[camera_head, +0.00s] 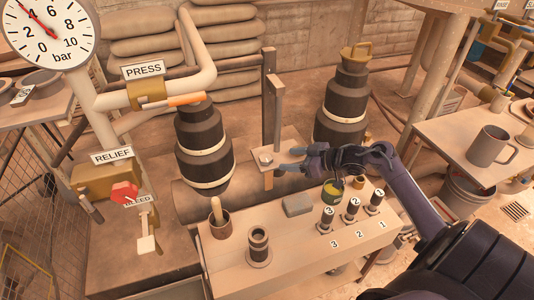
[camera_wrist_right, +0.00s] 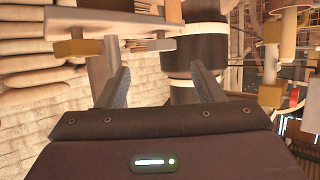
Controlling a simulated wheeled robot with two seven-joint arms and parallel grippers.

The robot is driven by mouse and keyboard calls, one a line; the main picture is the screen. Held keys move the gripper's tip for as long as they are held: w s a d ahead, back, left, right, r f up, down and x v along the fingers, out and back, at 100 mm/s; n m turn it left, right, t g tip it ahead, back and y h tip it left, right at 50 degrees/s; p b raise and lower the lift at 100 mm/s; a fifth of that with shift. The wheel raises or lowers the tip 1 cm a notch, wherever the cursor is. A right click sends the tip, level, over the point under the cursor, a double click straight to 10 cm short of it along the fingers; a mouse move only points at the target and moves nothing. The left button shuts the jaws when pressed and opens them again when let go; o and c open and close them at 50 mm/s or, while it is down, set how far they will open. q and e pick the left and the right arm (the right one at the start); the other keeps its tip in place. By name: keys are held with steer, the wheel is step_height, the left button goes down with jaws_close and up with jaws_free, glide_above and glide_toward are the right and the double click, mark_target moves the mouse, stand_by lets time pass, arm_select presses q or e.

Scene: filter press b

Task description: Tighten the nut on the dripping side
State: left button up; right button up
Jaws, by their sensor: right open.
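A small grey, nut-like piece (camera_wrist_right: 161,44) shows beyond my fingertips in the right wrist view, probably the same nut. My right gripper (camera_head: 289,160) is open, its fingers pointing left at the nut from a short distance. In the right wrist view the gripper (camera_wrist_right: 160,88) shows two spread fingers with nothing between them. I cannot make out any drip. My left gripper is not in view.
The left cylinder (camera_head: 204,150) and right cylinder (camera_head: 342,105) flank the post. A front bench (camera_head: 290,250) carries a cup (camera_head: 220,222), a grey block (camera_head: 298,205) and numbered pegs below my right forearm. A mug (camera_head: 490,146) stands on the right table. A gauge (camera_head: 48,30) is upper left.

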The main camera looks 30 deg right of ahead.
mark_target(267, 159)
steer(key=b+x, duration=0.1)
steer(key=x, duration=0.5)
steer(key=shift+w+a+f, duration=0.1)
steer(key=shift+w+a, duration=0.05)
steer(key=shift+a, duration=0.2)
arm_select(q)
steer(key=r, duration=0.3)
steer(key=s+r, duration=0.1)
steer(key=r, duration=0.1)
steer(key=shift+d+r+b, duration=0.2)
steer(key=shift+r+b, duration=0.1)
arm_select(e)
steer(key=shift+w+a+f, duration=0.1)
steer(key=shift+w, duration=0.1)
